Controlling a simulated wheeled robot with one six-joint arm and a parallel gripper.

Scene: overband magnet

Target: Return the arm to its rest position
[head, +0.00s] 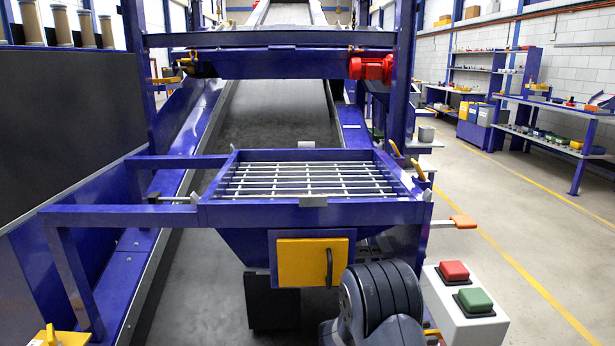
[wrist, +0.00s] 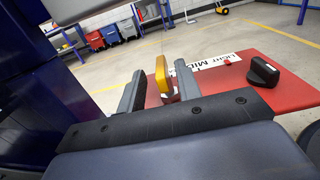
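My gripper (wrist: 160,88) shows in the wrist view, with its two grey fingers spread apart. A yellow upright handle or lever (wrist: 162,74) stands between or just beyond the fingers, nearer the right one. A gap shows between it and the left finger, and I see no grip on it. In the head view my dark grey arm is folded low at the bottom centre-right. My gripper is not visible there.
A red panel (wrist: 250,72) with a black knob (wrist: 262,70) lies right of my fingers. In the head view, a blue hopper with a grate (head: 310,212) stands before my arm, and a box with red and green buttons (head: 455,325) stands right of it. The right aisle is clear.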

